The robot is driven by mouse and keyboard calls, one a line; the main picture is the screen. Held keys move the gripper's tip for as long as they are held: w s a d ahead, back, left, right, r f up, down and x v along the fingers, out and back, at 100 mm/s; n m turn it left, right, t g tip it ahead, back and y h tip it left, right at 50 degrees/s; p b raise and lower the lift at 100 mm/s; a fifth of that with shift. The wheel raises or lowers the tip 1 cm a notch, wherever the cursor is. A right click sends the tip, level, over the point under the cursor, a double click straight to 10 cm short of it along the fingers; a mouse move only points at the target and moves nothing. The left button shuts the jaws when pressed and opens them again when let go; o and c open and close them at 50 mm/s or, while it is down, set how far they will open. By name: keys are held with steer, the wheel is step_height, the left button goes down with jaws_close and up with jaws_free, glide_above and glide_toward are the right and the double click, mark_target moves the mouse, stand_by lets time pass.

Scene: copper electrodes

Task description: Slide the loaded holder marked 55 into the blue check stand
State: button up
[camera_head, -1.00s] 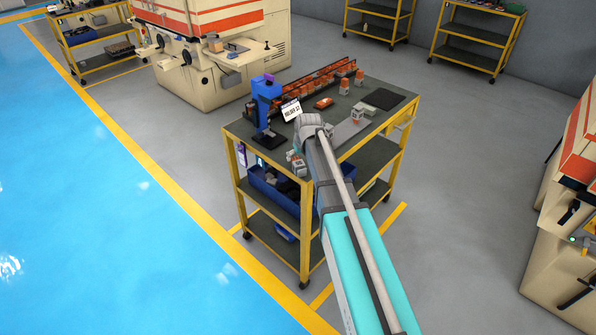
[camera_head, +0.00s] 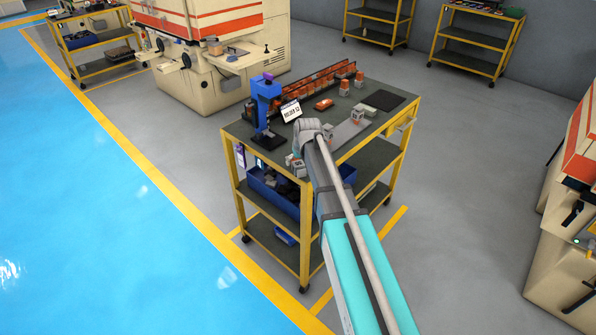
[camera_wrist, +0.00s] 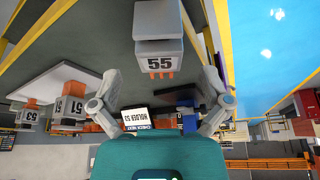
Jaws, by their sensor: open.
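The holder marked 55 (camera_wrist: 159,50) is a grey block with orange pieces at its lower edge in the wrist view. It stands near the top centre, on the dark cart top. My gripper (camera_wrist: 160,88) is open, with one finger on each side of the picture below the holder; nothing is held. In the head view my arm covers the gripper, and a grey-orange holder (camera_head: 297,165), probably 55, shows at the cart's front corner. The blue check stand (camera_head: 266,102) stands upright at the cart's left end; in the wrist view it is partly hidden behind the right finger.
A white sign (camera_head: 291,111) stands beside the stand. Holders marked 51 (camera_wrist: 68,108) and 53 (camera_wrist: 30,113) are left in the wrist view. A row of orange pieces (camera_head: 312,88) lines the cart's back. A dark mat (camera_head: 384,100) lies at the right.

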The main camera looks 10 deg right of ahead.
steer(key=shift+b+x, duration=0.95)
steer(key=shift+x, duration=0.45)
jaws_close()
steer(key=shift+r, duration=0.2)
step_height(320, 180, up, 3)
steer(key=p, duration=0.3)
steer(key=shift+f, duration=0.2)
steer(key=s+d+r+p, duration=0.2)
steer(key=s+r+p, duration=0.3)
steer(key=s, duration=0.1)
steer(key=s+d+r+p, duration=0.2)
steer(key=s+r+p, duration=0.3)
steer(key=s, duration=0.2)
steer(key=shift+d, duration=0.35)
